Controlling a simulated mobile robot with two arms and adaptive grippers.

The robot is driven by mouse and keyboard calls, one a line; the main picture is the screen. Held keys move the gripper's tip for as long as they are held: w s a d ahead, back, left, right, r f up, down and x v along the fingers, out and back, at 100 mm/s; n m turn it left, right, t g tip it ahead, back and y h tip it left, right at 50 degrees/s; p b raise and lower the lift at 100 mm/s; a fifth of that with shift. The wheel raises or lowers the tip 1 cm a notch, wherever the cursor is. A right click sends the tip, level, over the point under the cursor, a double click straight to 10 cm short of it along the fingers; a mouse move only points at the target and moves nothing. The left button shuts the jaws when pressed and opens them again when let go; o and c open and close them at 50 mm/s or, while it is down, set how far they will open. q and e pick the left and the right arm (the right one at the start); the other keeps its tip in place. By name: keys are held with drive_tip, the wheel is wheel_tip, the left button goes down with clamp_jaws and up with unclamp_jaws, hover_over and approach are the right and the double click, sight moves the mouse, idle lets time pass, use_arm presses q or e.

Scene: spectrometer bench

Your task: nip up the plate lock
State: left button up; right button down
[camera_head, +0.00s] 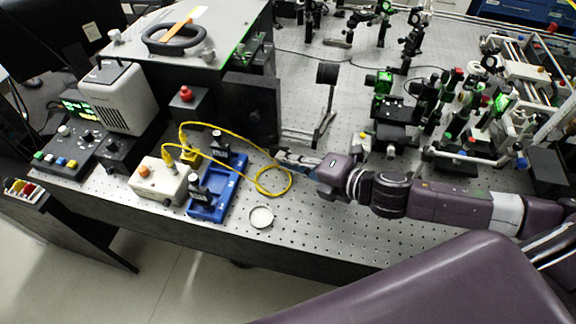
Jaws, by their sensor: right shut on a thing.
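My right gripper (283,154) comes in from the right on its purple arm, low over the perforated bench. Its fingers point left and end at the lower right corner of an upright dark panel (251,108). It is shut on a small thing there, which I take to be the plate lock. The fingers hide the lock, so its shape and angle cannot be made out. My left gripper is not in view.
A yellow cable (270,192) loops on the bench just left of and below the gripper. A blue tray (217,190) with black posts and a small round dish (261,218) stand nearby. Optic mounts (397,110) crowd the right. The bench front edge is mostly clear.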

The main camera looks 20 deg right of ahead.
drive_tip(key=shift+w, duration=0.1)
idle(0.3)
drive_tip(key=c, duration=2)
unclamp_jaws()
drive_tip(key=shift+o, duration=0.2)
drive_tip(key=shift+d, duration=0.1)
drive_tip(key=shift+s+d, duration=0.25)
drive_tip(key=shift+s, duration=0.3)
drive_tip(key=shift+r+v, duration=0.1)
drive_tip(key=shift+v, duration=1.6)
drive_tip(key=shift+r+v, duration=0.15)
drive_tip(key=shift+v, duration=1.5)
